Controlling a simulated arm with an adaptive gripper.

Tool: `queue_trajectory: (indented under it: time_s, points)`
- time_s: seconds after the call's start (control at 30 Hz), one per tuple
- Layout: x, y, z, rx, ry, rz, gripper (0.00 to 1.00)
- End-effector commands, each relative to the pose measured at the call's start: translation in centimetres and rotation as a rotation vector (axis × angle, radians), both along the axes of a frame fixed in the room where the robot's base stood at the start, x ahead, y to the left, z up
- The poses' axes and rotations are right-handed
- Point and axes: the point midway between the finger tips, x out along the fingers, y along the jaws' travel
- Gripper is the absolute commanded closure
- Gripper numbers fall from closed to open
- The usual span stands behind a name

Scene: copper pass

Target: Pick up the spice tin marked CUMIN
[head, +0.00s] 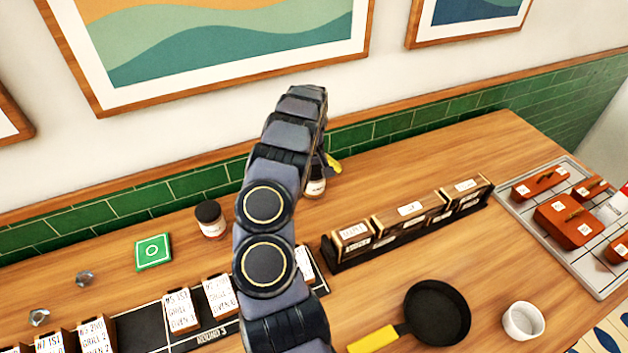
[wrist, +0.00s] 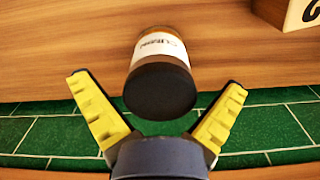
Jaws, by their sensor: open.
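The spice tin (wrist: 160,66) has a dark lid, a white label band and a brownish body. Its label appears upside down in the wrist view and seems to read CUMIN. In the head view the tin (head: 316,187) stands near the green-tiled wall, partly hidden behind my arm. My gripper (wrist: 157,88) is open, with its yellow fingers apart on either side of the tin's lid end. No grip on the tin shows. In the head view only a yellow bit of my gripper (head: 332,164) shows beside the tin.
A second dark-lidded tin (head: 210,219) stands to the left, near a green square (head: 153,252). A black rack of boxes (head: 408,222) stands to the right. A frying pan (head: 436,314) and white cup (head: 523,320) are in front. The tiled wall (head: 110,214) is close behind.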

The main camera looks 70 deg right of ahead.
Motion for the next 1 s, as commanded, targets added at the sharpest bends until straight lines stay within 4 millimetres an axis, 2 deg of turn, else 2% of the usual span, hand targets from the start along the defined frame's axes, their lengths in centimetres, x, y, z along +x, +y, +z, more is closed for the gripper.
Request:
queue_trajectory:
  time_s: [0.07,0.23,0.27,0.3,0.37,0.4,0.43,0.83,1.0]
  points:
    - [-0.1,0.0,-0.6,0.002,0.000,-0.001,0.00]
    - [0.0,0.0,-0.6,0.001,-0.001,-0.001,0.00]
    - [0.0,0.0,-0.6,0.001,-0.001,-0.001,0.09]
    - [0.0,0.0,-0.6,0.001,-0.001,-0.001,0.26]
    - [0.0,0.0,-0.5,0.001,-0.001,-0.001,0.51]
    - [0.0,0.0,-0.5,0.001,-0.001,-0.001,0.61]
    - [0.0,0.0,-0.5,0.001,-0.001,-0.001,0.65]
    - [0.0,0.0,-0.4,0.000,-0.001,-0.001,0.67]
    - [0.1,-0.1,0.6,-0.004,-0.004,-0.001,0.67]
